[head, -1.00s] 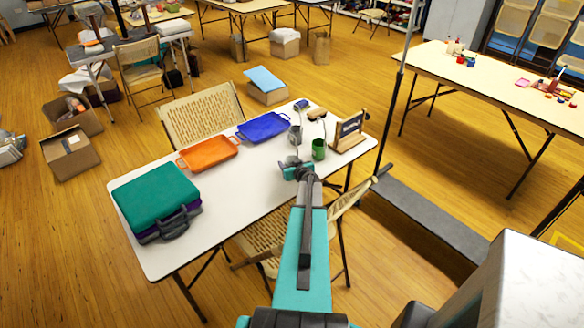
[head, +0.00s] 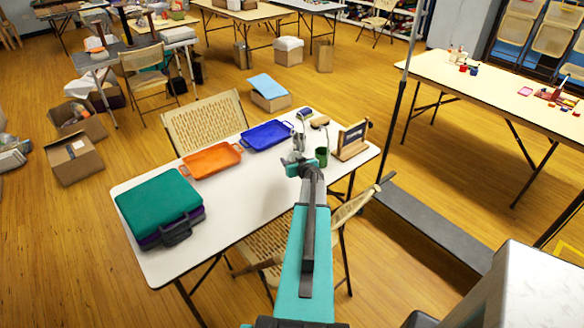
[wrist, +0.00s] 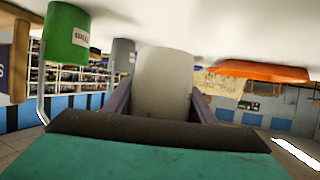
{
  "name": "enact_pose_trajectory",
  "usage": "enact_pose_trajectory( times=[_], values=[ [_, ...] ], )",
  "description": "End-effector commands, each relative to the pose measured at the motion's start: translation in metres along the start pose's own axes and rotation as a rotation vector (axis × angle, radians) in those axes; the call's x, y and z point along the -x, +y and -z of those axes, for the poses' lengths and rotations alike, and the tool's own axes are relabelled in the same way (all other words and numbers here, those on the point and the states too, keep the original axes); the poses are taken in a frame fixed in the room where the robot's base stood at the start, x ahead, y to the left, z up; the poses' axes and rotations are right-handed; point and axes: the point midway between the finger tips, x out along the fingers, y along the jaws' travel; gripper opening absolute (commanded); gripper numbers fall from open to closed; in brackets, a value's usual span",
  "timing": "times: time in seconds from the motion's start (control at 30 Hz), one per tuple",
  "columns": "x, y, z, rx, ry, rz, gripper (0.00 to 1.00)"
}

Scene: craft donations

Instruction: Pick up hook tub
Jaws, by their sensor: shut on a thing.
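My gripper (wrist: 162,101) is shut on a pale grey tub (wrist: 163,75), with a finger on either side of it. In the head view my gripper (head: 297,167) is over the right part of the white table (head: 235,198), close to the green tub (head: 321,157). The green tub also shows in the wrist view (wrist: 66,38), at the left, with a small white label. Another grey tub (wrist: 123,54) stands behind it in the wrist view. I cannot tell whether the held tub touches the table. Its lettering, if any, is not in view.
An orange tray (head: 211,160) and a blue tray (head: 266,135) lie on the table's far side. A teal case (head: 158,203) lies at its left end. A wooden sign stand (head: 352,141) is right of the green tub. Folding chairs (head: 205,122) flank the table.

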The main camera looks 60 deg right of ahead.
Motion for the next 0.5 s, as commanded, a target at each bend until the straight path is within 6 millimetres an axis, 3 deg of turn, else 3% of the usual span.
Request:
enact_pose_trajectory(
  times=[0.2,0.5],
  values=[
    [0.012,0.000,0.027,0.001,0.001,0.000,0.24],
    [0.015,0.000,0.036,0.000,0.000,0.000,0.24]
  ],
)
